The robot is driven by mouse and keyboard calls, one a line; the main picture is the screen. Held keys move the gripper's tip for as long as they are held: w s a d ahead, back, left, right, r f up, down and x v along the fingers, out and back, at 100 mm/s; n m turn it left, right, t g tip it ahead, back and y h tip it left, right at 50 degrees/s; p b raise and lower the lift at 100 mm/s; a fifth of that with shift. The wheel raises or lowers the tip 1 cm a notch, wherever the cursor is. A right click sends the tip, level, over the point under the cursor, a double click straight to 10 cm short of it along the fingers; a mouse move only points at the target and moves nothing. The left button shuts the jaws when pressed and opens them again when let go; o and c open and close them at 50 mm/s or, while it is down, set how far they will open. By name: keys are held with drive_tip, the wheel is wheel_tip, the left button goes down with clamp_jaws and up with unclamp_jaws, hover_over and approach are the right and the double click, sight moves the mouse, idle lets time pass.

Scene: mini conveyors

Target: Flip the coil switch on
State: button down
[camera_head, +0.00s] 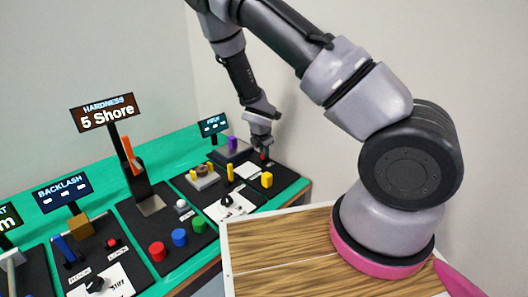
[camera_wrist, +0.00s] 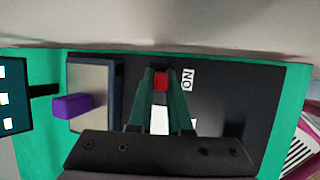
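The red switch lever (camera_wrist: 160,82) shows in the wrist view on a dark panel, beside a white "ON" label (camera_wrist: 187,79). My gripper (camera_wrist: 160,76) is right over it, with one dark green finger on each side of the red part. The gap between the fingers is narrow and the red part nearly fills it; I cannot tell whether the fingers press on it. In the head view, my gripper (camera_head: 263,150) is low over the far right panel, with a bit of red at its tips. Which way the lever leans is hidden.
A purple block (camera_wrist: 72,106) stands left of the switch in the wrist view. A yellow block (camera_head: 266,180) and a yellow post (camera_head: 230,172) stand nearby in the head view. A small dark display (camera_head: 213,126) is behind. Other stations line the green table (camera_head: 292,190) leftward.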

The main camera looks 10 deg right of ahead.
idle(0.3)
drive_tip(key=shift+s+d+f+m+t+y, duration=0.25)
drive_tip(key=shift+s+t+y, duration=0.15)
drive_tip(key=shift+t, duration=0.4)
drive_tip(key=shift+s+d+f+m+t+y, duration=0.15)
drive_tip(key=shift+s+d+t+y, duration=0.1)
drive_tip(key=shift+t+y, duration=0.4)
drive_tip(key=shift+s+d+f+m+t+y, duration=0.15)
drive_tip(key=shift+t+y, duration=0.1)
drive_tip(key=shift+t, duration=0.45)
drive_tip(key=shift+s+f+m+t+y, duration=0.1)
drive_tip(key=shift+f+m+t+y, duration=0.1)
drive_tip(key=shift+t, duration=0.45)
drive_tip(key=c, duration=0.8)
unclamp_jaws()
drive_tip(key=shift+c, duration=0.2)
drive_tip(key=shift+r, duration=0.1)
